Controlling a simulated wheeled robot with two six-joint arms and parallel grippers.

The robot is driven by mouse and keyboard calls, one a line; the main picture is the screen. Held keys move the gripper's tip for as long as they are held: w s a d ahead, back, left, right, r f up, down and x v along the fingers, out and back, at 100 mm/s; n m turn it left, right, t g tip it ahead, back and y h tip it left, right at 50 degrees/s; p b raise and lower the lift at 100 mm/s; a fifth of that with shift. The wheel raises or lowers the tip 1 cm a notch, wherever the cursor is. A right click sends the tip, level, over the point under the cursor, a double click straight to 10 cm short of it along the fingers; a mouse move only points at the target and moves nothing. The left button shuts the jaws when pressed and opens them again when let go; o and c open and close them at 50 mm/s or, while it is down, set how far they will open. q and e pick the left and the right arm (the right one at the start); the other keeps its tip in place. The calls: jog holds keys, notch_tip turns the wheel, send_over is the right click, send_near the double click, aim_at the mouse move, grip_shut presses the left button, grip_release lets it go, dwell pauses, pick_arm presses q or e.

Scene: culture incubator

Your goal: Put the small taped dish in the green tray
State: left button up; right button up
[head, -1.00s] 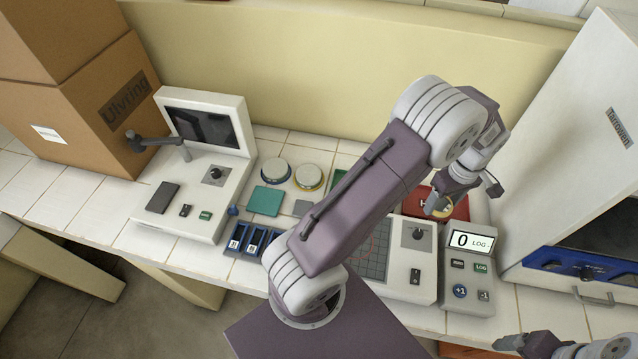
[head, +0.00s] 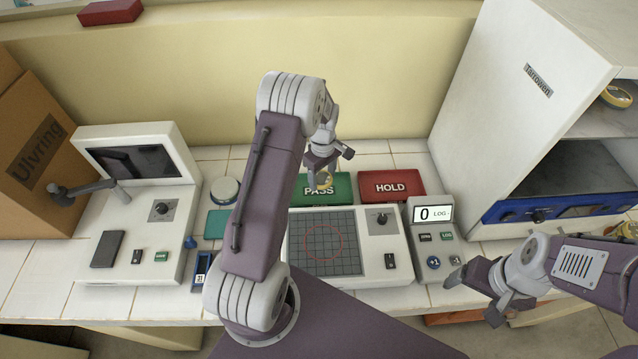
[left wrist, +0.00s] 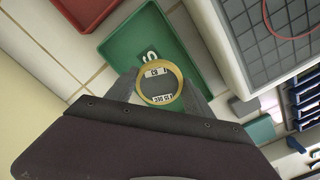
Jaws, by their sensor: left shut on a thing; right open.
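The small dish (head: 324,181) has a yellow taped rim and a label with dark print. The gap between dish and tray floor is hard to judge. My right gripper (head: 474,300) is open and empty at the lower right, away from the trays.
A red HOLD tray (head: 391,186) lies right of the green one. A grid-topped device (head: 375,270) and a counter (head: 434,245) stand in front. The white incubator (head: 510,110) at right stands open, with a yellow-rimmed dish (head: 615,96) on its upper shelf. A white-lidded dish (head: 225,190) is at left.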

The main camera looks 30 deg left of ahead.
aim_at(320, 179)
pick_arm(q)
jog(key=shift+s+a+f, duration=0.15)
jog(key=shift+a+f, duration=0.15)
notch_tip(320, 179, down, 3)
jog(key=shift+f+p, duration=0.15)
jog(key=shift+p, duration=0.3)
jog(key=shift+f, duration=0.4)
jog(key=shift+f, duration=0.15)
jog(key=o, duration=1.4)
